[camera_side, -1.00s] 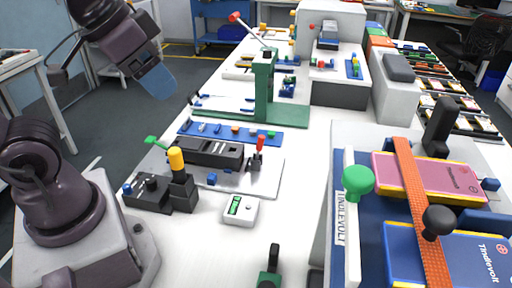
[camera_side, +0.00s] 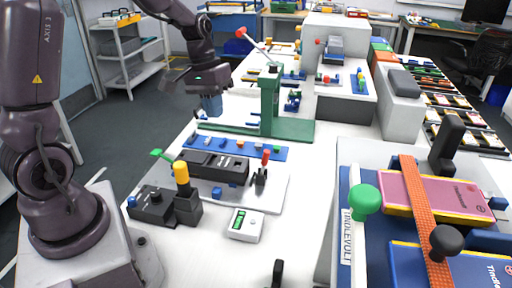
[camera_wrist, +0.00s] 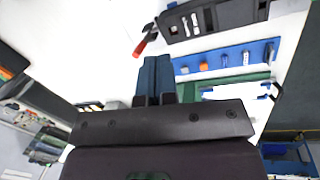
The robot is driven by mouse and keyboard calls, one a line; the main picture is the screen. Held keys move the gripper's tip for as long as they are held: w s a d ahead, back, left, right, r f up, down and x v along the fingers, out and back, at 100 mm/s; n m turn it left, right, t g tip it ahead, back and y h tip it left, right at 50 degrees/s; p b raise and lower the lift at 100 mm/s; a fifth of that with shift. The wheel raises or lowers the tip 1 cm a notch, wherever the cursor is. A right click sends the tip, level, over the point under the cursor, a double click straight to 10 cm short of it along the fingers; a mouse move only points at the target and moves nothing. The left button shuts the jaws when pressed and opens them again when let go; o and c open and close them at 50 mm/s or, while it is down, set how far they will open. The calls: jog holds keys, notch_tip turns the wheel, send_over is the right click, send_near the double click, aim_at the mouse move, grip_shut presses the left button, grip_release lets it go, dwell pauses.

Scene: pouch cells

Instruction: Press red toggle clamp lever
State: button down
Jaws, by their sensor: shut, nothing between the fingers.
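The red toggle clamp lever (camera_side: 265,157) stands upright on its small dark clamp, at the right end of a black fixture block (camera_side: 213,167) on a grey plate. In the wrist view the red lever (camera_wrist: 140,48) shows just left of the fingertips, with its dark clamp behind it. My gripper (camera_side: 211,106) has blue fingers that are shut together and empty. In the side view it hangs above the table, up and left of the lever and clear of it. The shut fingers (camera_wrist: 154,62) also show in the wrist view.
A green press (camera_side: 269,100) with a long red-knobbed lever stands behind. A blue strip (camera_side: 232,145) of small parts lies between press and fixture. A yellow-topped black post (camera_side: 182,174) and a white meter (camera_side: 245,224) are in front. Blue trays with pouch cells are at right.

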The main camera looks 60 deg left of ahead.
aim_at(264, 162)
jog(key=w+a+f+n+t+h, duration=0.1)
jog(key=w+a+f, duration=0.2)
jog(key=w, duration=0.3)
jog(key=shift+a, duration=0.6)
jog(key=shift+w+f, duration=0.1)
jog(key=shift+f, duration=0.1)
jog(key=x, duration=1)
jog(key=shift+w+d+f, duration=0.1)
jog(key=shift+d+f, duration=0.05)
jog(key=shift+d, duration=0.05)
jog(key=shift+w+d, duration=0.7)
jog(key=shift+d, duration=0.3)
jog(key=shift+w+d+f, duration=0.1)
jog(key=shift+w+d, duration=0.2)
jog(key=shift+d, duration=0.15)
jog(key=shift+w+d+y, duration=0.2)
jog(key=shift+y, duration=0.1)
